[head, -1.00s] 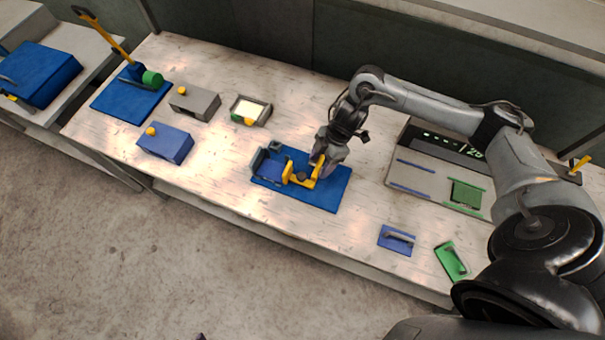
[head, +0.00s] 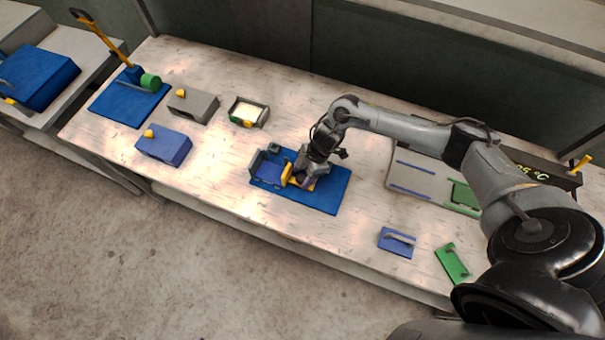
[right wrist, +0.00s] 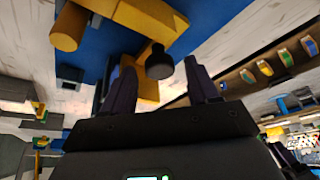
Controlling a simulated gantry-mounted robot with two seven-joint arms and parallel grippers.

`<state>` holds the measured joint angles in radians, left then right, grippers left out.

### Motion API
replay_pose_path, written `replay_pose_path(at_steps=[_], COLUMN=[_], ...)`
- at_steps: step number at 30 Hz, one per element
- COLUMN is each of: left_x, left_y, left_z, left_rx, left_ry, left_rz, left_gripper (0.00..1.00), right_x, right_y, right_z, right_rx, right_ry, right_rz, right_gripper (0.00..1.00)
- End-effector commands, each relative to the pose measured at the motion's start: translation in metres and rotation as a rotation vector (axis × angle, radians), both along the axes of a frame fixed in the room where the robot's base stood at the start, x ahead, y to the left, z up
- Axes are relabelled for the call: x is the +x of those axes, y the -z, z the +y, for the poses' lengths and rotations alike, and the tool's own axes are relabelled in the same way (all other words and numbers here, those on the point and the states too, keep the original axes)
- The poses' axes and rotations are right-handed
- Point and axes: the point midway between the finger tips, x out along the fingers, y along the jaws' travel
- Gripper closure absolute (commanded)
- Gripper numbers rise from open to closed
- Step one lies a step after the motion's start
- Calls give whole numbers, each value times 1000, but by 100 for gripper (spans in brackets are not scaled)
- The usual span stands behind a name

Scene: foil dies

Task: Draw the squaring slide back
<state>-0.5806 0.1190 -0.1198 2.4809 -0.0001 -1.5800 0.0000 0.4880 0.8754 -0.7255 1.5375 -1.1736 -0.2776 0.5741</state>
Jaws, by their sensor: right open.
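The squaring slide (head: 288,174) is a yellow piece on a blue base plate (head: 325,198) in the middle of the bench. Grey corner blocks (head: 256,159) stand at the left end of the plate. My right gripper (head: 308,179) is over the slide's right part and hides much of it. In the right wrist view the open fingers (right wrist: 162,88) stand on either side of a dark round knob (right wrist: 159,62) on the yellow slide (right wrist: 148,88). I cannot tell whether either finger touches the knob. My left gripper is not in view.
A blue box (head: 165,146), a grey box (head: 193,104) and a small tray (head: 249,112) stand to the left. A blue handled plate (head: 397,241) and a green one (head: 452,262) lie at the right front. A grey panel (head: 415,180) lies to the right.

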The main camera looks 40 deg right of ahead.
Motion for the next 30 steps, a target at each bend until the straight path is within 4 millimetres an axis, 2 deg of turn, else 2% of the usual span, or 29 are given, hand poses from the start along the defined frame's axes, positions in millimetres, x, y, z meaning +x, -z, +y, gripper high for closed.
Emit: replay_pose_path(at_steps=[11,22,23,30], left_x=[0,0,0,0], left_y=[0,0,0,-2], left_z=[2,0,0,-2], left_rx=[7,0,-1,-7], left_ry=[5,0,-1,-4], left_rz=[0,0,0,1], left_gripper=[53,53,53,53], right_x=[0,0,0,-1], right_y=[4,4,4,3], right_z=[2,2,2,4], right_rx=[0,0,0,0], right_ry=[-1,-1,-1,-10], right_rz=[1,1,1,1], right_gripper=[40,97,100,100])
